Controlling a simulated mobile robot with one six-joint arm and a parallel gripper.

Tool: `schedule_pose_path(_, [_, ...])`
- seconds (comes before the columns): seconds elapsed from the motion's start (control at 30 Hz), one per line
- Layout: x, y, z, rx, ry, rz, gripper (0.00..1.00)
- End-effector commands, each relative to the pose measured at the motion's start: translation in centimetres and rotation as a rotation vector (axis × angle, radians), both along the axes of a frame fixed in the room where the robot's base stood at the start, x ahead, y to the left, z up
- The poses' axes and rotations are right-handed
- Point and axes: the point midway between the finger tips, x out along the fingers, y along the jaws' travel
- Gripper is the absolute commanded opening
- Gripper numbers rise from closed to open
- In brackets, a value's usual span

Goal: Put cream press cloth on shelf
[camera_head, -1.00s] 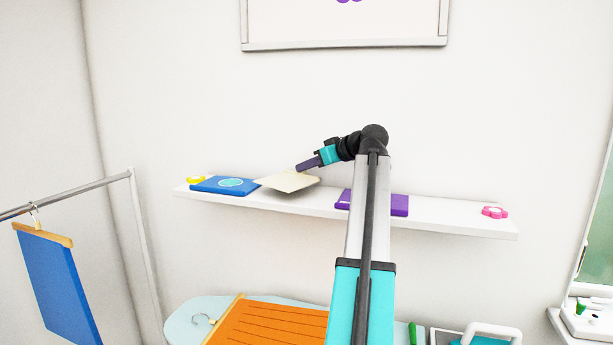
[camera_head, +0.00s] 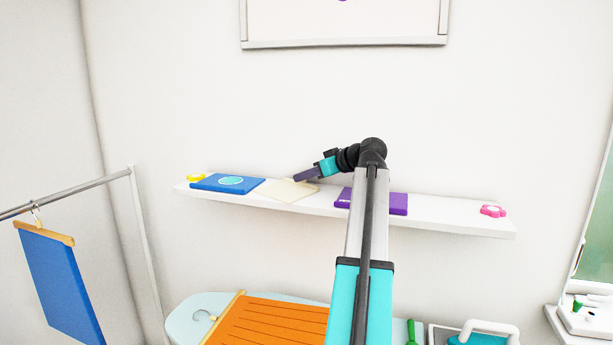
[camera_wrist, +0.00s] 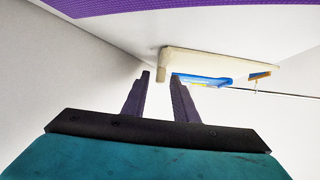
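The cream press cloth (camera_head: 284,190) lies flat on the white wall shelf (camera_head: 440,221), just right of a blue folded item. It also shows in the wrist view (camera_wrist: 225,63), just past my fingertips. My gripper (camera_head: 296,180) is at the cloth's right back corner, low over the shelf. In the wrist view my gripper (camera_wrist: 161,75) has its two dark fingers apart, with a gap on both sides of the cloth's near corner. Whether a finger touches the cloth cannot be told.
The blue item (camera_head: 222,183) and a yellow object (camera_head: 196,178) are at the shelf's left. A purple item (camera_head: 394,204) lies to the right, partly behind my arm. A pink object (camera_head: 492,211) is near the right end. An ironing board (camera_head: 190,309) with an orange item stands below.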

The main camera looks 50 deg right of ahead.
Motion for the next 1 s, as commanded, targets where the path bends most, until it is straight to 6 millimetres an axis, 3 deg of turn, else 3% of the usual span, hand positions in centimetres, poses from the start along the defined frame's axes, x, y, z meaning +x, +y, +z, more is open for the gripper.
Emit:
schedule_pose_path(0.47, [-0.1, 0.0, 0.3, 0.0, 0.0, 0.0, 0.29])
schedule_pose_path(0.67, [-1.8, 0.1, 1.0, -0.002, -0.002, 0.0, 0.29])
schedule_pose_path(1.0, [-6.6, 0.5, 3.3, -0.002, -0.001, -0.001, 0.29])
